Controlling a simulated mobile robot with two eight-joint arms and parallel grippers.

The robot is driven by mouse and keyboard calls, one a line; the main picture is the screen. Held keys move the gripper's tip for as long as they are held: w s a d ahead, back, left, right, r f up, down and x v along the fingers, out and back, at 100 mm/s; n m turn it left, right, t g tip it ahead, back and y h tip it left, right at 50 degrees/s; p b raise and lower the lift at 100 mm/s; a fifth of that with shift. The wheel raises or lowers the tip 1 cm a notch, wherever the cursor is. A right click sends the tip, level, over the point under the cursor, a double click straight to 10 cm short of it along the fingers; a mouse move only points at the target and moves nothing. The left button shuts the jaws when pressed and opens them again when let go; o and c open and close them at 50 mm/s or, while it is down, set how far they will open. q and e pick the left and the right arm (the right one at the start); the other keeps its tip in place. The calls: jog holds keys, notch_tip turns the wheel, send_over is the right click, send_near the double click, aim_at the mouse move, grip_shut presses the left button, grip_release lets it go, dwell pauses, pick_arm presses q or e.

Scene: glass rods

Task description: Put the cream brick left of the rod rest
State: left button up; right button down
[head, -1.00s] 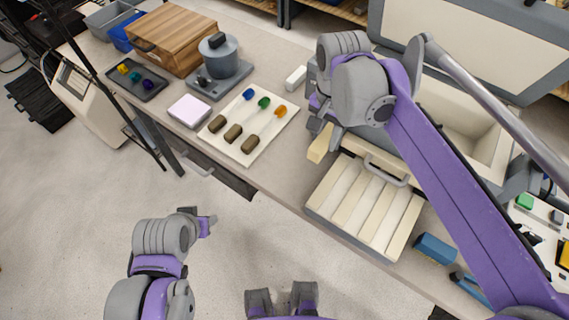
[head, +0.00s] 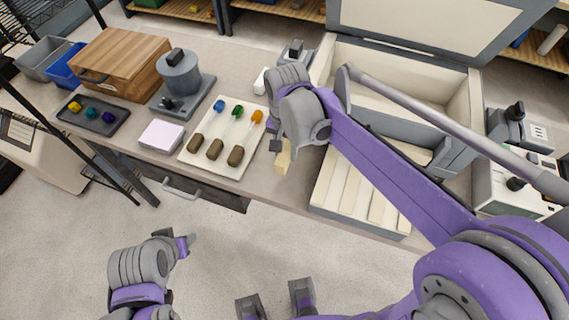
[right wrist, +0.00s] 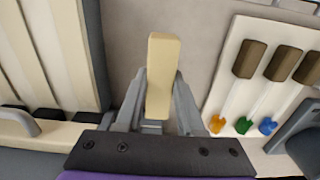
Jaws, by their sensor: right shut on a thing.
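My right gripper (head: 278,148) is shut on the cream brick (head: 284,160), which hangs near the table's front edge. In the right wrist view the brick (right wrist: 161,75) stands out lengthwise from between the fingers. To its left in the head view is a white board (head: 184,153) bearing three brown-handled rods with blue, green and orange tips. To its right is a cream slatted rack (head: 357,192). I cannot tell which of these is the rod rest. The brick's height above the table is unclear. My left gripper (head: 180,243) is off the table at lower left; its fingers are unclear.
A pale pink-white block (head: 161,136), a dark tray (head: 93,115) with coloured pieces, a grey pot device (head: 181,80) and a wooden box (head: 122,62) stand at left. A large open cream-lined box (head: 400,95) stands behind the rack. Narrow bare table separates board and rack.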

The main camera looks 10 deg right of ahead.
aim_at(286, 150)
jog(key=shift+f, duration=2.85)
jog(key=shift+f+b, duration=0.2)
jog(key=shift+b, duration=0.15)
jog(key=c, duration=0.5)
grip_release()
jog(key=shift+r, duration=0.1)
jog(key=shift+r, duration=0.3)
notch_tip(286, 150, up, 12)
jog(key=shift+f+p, duration=0.2)
jog(key=shift+p, duration=0.5)
